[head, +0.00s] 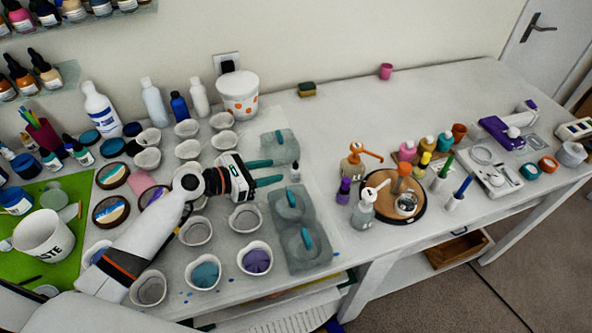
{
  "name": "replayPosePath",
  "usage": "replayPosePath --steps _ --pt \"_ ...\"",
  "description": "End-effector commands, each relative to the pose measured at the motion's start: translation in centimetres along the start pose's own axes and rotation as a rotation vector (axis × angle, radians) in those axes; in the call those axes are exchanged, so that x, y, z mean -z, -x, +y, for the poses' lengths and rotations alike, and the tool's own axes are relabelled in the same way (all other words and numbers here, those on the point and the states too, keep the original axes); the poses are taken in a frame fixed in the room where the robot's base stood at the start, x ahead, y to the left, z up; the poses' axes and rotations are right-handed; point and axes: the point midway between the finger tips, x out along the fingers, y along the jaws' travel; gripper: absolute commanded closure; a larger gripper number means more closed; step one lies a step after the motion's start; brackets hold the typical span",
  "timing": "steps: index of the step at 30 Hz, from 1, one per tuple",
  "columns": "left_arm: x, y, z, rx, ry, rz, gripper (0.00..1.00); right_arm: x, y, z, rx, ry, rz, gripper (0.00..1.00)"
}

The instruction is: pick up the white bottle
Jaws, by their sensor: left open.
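My left gripper (277,171) reaches in from the left over the table, its two teal fingers apart and nothing between them. Other white bottles stand at the back left by the wall: a large one with a blue label (102,110), a pale one (154,103) and a slim one (199,98). All of them are upright. My right gripper is not in view.
Grey molds (305,249) lie in front of the fingers, another (279,146) behind. Several cups surround my arm, some with teal resin (205,274) or purple resin (255,261). A round wooden tray (381,215) with bottles stands right. The back right table is mostly clear.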

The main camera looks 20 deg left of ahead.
Motion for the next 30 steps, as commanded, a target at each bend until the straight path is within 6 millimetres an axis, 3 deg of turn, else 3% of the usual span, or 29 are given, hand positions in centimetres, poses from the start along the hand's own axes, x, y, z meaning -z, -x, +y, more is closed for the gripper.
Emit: replayPosePath --steps 8,16,26,30 --pt "0.1 -2.4 -0.1 0.0 0.0 0.0 0.58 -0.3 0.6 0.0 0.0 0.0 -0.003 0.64" --pt "0.1 -6.3 -0.3 0.0 0.001 0.0 0.58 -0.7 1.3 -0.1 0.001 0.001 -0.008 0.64" --pt "0.0 -7.0 -0.3 -0.001 -0.001 -0.001 0.58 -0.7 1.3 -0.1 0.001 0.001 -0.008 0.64" --pt "0.0 -7.0 -0.3 0.0 -0.001 -0.001 0.8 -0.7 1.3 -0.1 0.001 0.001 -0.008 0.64"
